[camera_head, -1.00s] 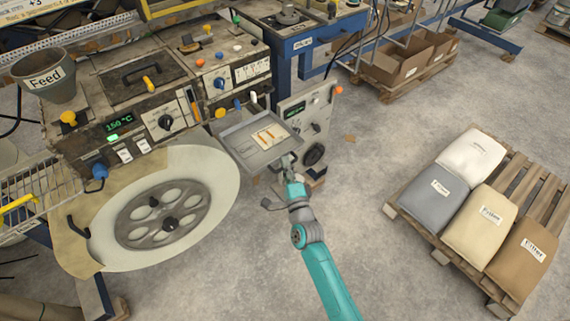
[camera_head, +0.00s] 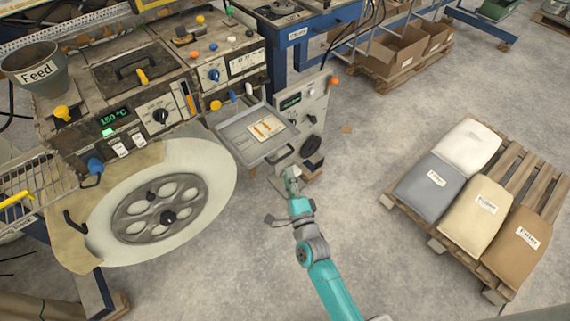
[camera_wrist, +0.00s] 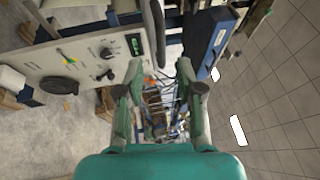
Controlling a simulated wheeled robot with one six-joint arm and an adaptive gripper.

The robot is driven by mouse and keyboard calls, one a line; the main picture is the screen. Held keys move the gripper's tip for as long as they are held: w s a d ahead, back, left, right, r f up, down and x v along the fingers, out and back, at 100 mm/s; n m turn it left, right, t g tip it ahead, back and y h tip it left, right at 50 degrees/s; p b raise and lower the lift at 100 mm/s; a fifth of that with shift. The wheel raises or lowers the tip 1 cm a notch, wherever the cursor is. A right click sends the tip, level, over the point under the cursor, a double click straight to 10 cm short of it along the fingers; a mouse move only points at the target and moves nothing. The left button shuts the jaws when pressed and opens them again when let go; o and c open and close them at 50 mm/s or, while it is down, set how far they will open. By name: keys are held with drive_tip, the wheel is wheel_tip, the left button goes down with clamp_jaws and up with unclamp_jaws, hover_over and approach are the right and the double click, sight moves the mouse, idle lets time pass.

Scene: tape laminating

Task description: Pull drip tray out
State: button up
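The drip tray (camera_head: 232,132) is a shallow grey metal tray that juts out from the front of the machine in the head view. A small label with orange marks (camera_head: 267,129) lies on its floor. Its dark curved handle (camera_head: 281,156) shows at the front edge. My gripper (camera_head: 291,173) is just in front of and below this handle, apart from it as far as I can see. In the wrist view my gripper (camera_wrist: 163,88) has its two fingers spread with nothing held between them. The tray cannot be made out there.
A control panel (camera_head: 303,112) with knobs stands right beside the tray. A large pale reel (camera_head: 205,165) is to its left. A pallet (camera_head: 520,175) with filled sacks stands at the right. Concrete floor (camera_head: 350,200) between is clear.

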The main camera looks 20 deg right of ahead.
drive_tip(key=shift+s+a+f, duration=0.1)
drive_tip(key=shift+s+f, duration=0.1)
drive_tip(key=shift+s, duration=0.95)
drive_tip(key=shift+s+a+f, duration=0.1)
drive_tip(key=shift+s+f, duration=0.05)
drive_tip(key=shift+s, duration=1)
drive_tip(key=s+n+g+y, duration=0.15)
drive_tip(key=s+n, duration=0.85)
drive_tip(key=s, duration=1.3)
drive_tip(key=s+r+n+g, duration=0.3)
drive_tip(key=s+r+n, duration=0.6)
drive_tip(key=s, duration=0.6)
drive_tip(key=shift+r+n, duration=0.4)
drive_tip(key=shift+r, duration=0.2)
drive_tip(key=shift+g, duration=0.25)
